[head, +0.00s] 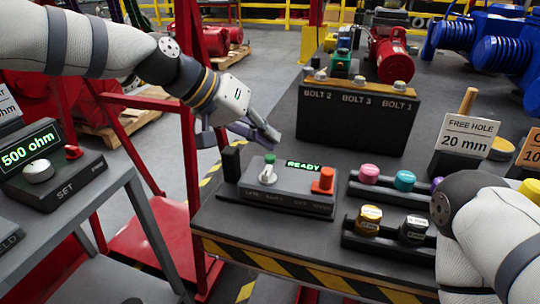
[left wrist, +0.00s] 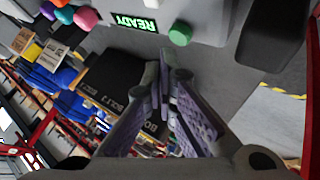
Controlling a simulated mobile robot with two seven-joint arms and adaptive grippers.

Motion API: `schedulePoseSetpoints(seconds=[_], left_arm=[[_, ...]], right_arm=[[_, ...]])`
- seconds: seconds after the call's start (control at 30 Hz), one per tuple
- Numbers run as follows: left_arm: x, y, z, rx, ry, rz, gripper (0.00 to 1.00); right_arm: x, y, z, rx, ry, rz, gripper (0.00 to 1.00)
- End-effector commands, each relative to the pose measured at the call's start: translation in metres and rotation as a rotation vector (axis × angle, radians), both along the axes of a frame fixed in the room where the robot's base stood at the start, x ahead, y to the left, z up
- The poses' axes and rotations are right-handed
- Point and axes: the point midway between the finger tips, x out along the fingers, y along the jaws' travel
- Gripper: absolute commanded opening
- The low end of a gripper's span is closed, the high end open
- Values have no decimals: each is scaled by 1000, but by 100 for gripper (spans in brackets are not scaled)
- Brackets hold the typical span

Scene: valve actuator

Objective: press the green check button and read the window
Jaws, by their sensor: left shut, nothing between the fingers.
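The green check button (head: 270,158) is on a grey box (head: 285,184) near the table's front edge. The window (head: 303,165) on the box reads READY in green letters. My left gripper (head: 268,136) is shut and empty, above and behind the green button and apart from it. In the left wrist view the green button (left wrist: 180,35) and the upside-down window (left wrist: 135,23) lie at the top, beyond the shut fingertips (left wrist: 164,75). My right arm enters at the lower right of the head view; its gripper is not visible.
A dark bolt rack (head: 355,118) stands behind. Trays of coloured caps (head: 385,190) lie to the right. A 500 ohm unit (head: 45,170) sits on the left bench.

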Motion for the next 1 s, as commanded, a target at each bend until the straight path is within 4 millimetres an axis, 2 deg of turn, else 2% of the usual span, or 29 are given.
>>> schedulePoseSetpoints(seconds=[1.0], left_arm=[[0, 0, -12, 0, 0, 0, 0]], right_arm=[[0, 0, 0, 0, -1, 0, 38]])
